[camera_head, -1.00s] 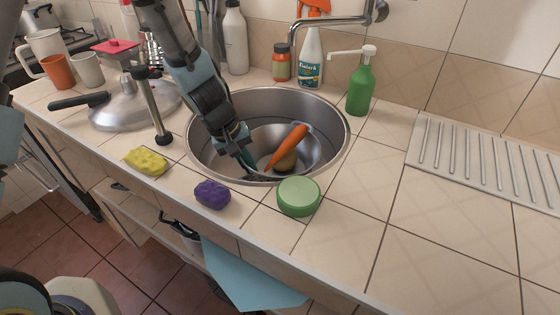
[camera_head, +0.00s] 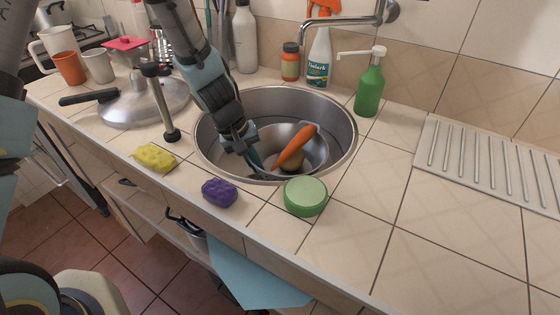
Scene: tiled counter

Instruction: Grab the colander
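The colander (camera_head: 316,157) looks like a metal bowl and sits inside the round sink (camera_head: 345,118). A carrot (camera_head: 297,147) and a brownish round item (camera_head: 294,164) lie in it. My gripper (camera_head: 254,162) reaches down into the sink at the colander's left side. Its fingertips are at or near the colander's left rim. The fingers are small and partly hidden by my wrist, so I cannot tell whether they are apart or closed on the rim.
A yellow sponge (camera_head: 154,157), a purple sponge (camera_head: 219,193) and a green round container (camera_head: 305,196) lie along the sink's front. A pan lid (camera_head: 140,105) is left. A green soap bottle (camera_head: 370,88), spray bottle (camera_head: 319,58) and faucet (camera_head: 345,20) stand behind.

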